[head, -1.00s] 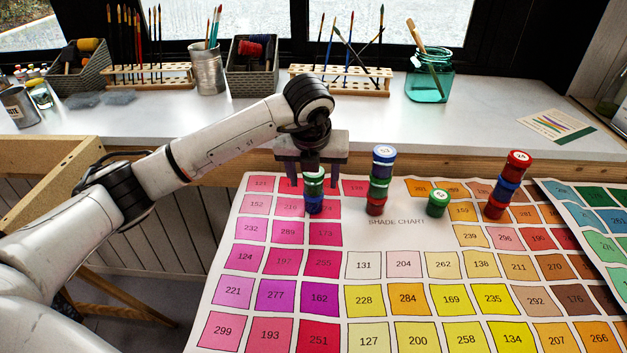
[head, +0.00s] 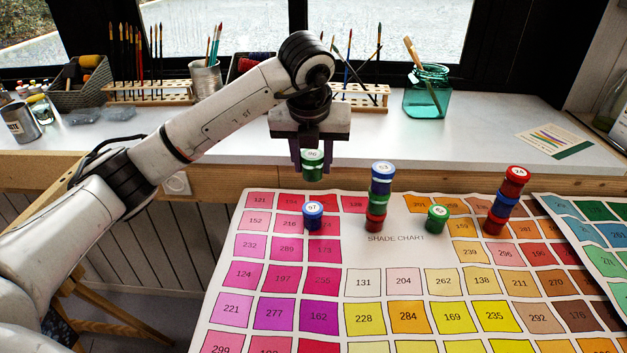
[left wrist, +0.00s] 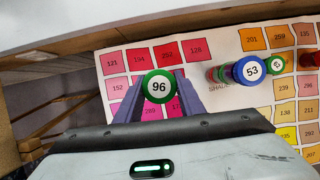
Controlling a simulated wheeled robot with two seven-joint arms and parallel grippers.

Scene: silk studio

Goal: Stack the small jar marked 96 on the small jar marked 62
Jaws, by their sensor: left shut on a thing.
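My left gripper (head: 312,165) is shut on the green small jar marked 96 (head: 312,167) and holds it upright in the air. The jar's white lid with 96 shows clearly between the fingers in the left wrist view (left wrist: 158,86). Below it, a blue jar (head: 313,218) stands alone on the chart; its number is too small to read surely. A lone green jar (head: 437,219) stands to the right, between two stacks; its label is small but looks like 62. It also shows partly behind the blue-topped stack in the left wrist view (left wrist: 277,64). My right gripper is out of view.
A stack topped by a blue jar marked 53 (head: 382,172) stands between the held jar and the lone green jar. A red-topped stack (head: 514,176) stands farther right. The shade chart (head: 400,255) is bare toward the front. Brush racks and a glass jar (head: 425,98) stand behind.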

